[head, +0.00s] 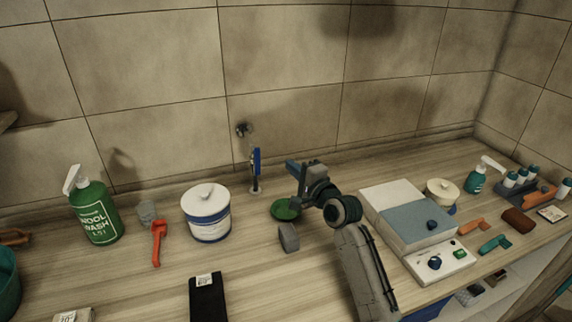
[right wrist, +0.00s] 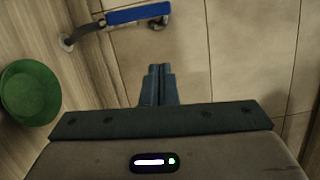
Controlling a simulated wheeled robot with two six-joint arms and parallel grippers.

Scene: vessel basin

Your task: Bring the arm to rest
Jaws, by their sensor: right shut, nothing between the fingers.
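My right arm reaches in from the lower right in the head view. My right gripper (head: 291,167) is held above the counter, in front of the tiled wall, with its fingers shut and empty. In the right wrist view its shut fingertips (right wrist: 158,70) point at the wall tiles, with nothing between them. My left gripper is not in view.
A blue-handled upright fixture (head: 256,165) stands close left of the gripper. A grey block (head: 289,237), a white lidded tub (head: 207,214) and a green pump bottle (head: 93,211) stand leftward. A white and blue-grey box-like unit (head: 410,215) sits right of my arm.

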